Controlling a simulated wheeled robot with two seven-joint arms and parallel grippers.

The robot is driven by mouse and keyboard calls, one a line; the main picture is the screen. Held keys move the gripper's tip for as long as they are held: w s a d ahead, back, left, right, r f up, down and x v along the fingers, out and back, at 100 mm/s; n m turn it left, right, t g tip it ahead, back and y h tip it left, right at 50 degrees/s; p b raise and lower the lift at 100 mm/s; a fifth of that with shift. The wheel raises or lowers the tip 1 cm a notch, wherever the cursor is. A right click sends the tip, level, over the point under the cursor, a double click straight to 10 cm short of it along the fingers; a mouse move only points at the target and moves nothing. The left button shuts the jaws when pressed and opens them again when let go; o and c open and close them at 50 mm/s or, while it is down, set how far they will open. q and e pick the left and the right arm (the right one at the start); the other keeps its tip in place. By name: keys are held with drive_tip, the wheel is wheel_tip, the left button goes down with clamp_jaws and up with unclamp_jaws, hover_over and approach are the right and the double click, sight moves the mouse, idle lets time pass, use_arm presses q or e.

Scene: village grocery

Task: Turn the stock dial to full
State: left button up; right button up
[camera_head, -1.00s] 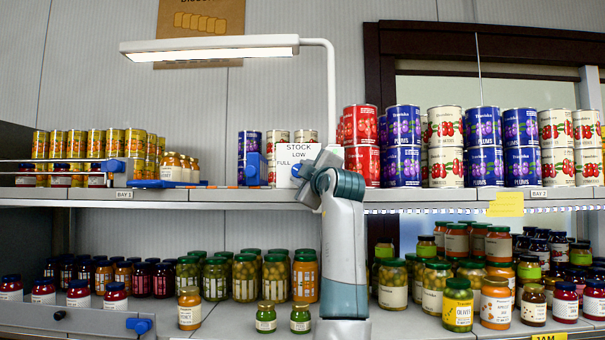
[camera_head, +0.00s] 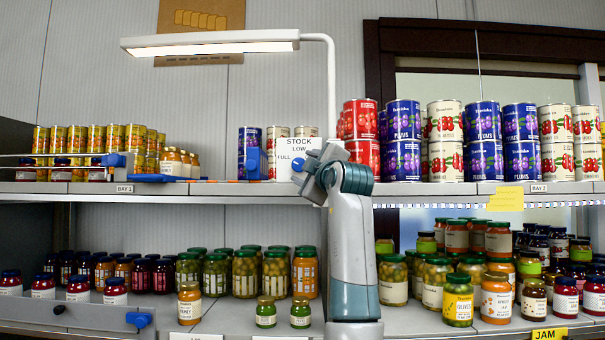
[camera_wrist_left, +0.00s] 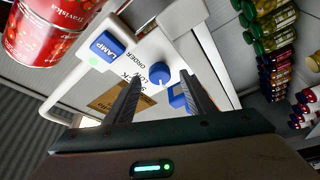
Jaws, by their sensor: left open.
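The stock dial is a round blue knob with a white pointer mark (camera_wrist_left: 160,73) on a white panel. My left gripper (camera_wrist_left: 161,79) is open. In the wrist view its two fingers lie on either side of the dial, with the dial visible between and beyond the tips; I cannot tell whether they touch it. In the head view the gripper (camera_head: 308,178) is in front of the panel, partly hiding it. My right gripper is not in view.
A blue LAMP switch (camera_wrist_left: 107,46) and another blue part (camera_wrist_left: 177,96) are close to the dial. Red cans (camera_head: 360,120) stand just right of the panel. A lamp post (camera_head: 331,90) rises behind my wrist. Jars (camera_head: 275,274) fill the lower shelf.

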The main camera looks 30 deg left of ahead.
use_arm(q)
drive_tip(key=b+v, duration=0.6)
drive_tip(key=v, duration=0.8)
drive_tip(key=shift+d, duration=0.2)
